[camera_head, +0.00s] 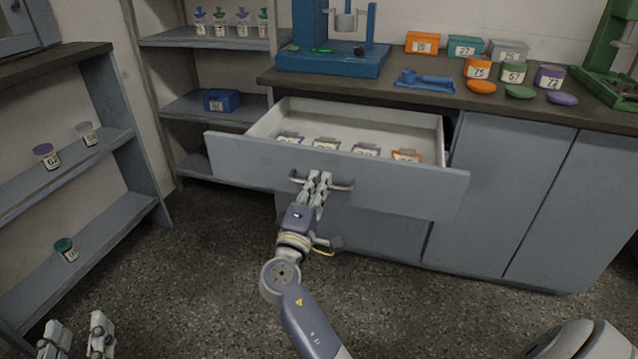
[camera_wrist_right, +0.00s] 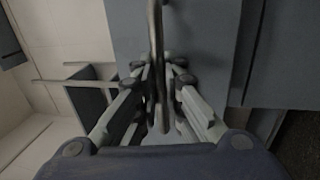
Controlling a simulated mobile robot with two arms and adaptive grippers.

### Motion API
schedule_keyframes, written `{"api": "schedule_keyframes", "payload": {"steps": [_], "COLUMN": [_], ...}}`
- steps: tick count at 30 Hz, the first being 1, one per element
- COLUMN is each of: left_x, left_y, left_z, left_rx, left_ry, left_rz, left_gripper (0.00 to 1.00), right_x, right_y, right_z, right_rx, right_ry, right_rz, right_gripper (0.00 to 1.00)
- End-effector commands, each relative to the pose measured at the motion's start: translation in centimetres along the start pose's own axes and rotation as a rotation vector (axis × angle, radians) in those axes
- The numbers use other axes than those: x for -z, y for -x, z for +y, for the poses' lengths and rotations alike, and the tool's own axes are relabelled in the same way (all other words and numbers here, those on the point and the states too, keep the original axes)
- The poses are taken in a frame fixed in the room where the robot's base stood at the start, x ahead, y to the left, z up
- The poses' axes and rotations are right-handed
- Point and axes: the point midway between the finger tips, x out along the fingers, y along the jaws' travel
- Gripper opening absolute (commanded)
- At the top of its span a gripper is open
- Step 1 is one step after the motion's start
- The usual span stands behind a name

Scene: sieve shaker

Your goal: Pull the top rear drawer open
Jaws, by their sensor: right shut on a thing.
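The top drawer (camera_head: 230,160) stands well out from the grey cabinet under the worktop, and its inside shows from above. Several labelled items with blue, green, purple and orange parts lie in it, against the front panel. My right gripper (camera_head: 319,178) is shut on the drawer's bar handle (camera_head: 343,187), near the handle's middle. In the right wrist view the handle (camera_wrist_right: 157,60) runs between the fingers (camera_wrist_right: 160,80). My left gripper (camera_head: 77,335) is at the bottom left, far from the drawer, with its two fingers apart and nothing between them.
Cabinet doors (camera_head: 500,190) are closed to the right of the drawer. The worktop (camera_head: 420,95) holds a blue machine (camera_head: 330,60), boxes, jars and coloured lids. A shelf unit (camera_head: 75,180) with jars stands on the left. The floor (camera_head: 200,270) before the drawer is clear.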

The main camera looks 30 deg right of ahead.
Motion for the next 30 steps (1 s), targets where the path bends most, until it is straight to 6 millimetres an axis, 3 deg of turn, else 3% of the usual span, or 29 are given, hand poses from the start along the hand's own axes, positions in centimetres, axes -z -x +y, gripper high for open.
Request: {"api": "schedule_keyframes", "payload": {"steps": [8, 9, 20, 30], "left_x": [0.0, 0.0, -0.1, -0.1], "left_y": [0.0, 0.0, 0.0, 0.0], "left_z": [0.0, 0.0, 0.0, 0.0], "left_rx": [0.000, 0.000, 0.000, 0.000], "left_ry": [0.000, 0.000, 0.001, 0.001], "left_rz": [0.001, 0.001, -0.003, -0.001], "left_gripper": [0.40, 0.40, 0.40, 0.40], "right_x": [-0.1, -0.1, 0.0, 0.0], "right_y": [0.0, 0.0, 0.2, 5.1], "right_z": [-0.1, -0.1, 0.0, -0.1], "right_rx": [0.001, 0.001, 0.001, 0.003], "right_ry": [0.001, 0.001, 0.000, 0.002], "right_rz": [-0.002, -0.002, 0.000, 0.000], "right_gripper": [0.00, 0.17, 0.17, 0.17]}}
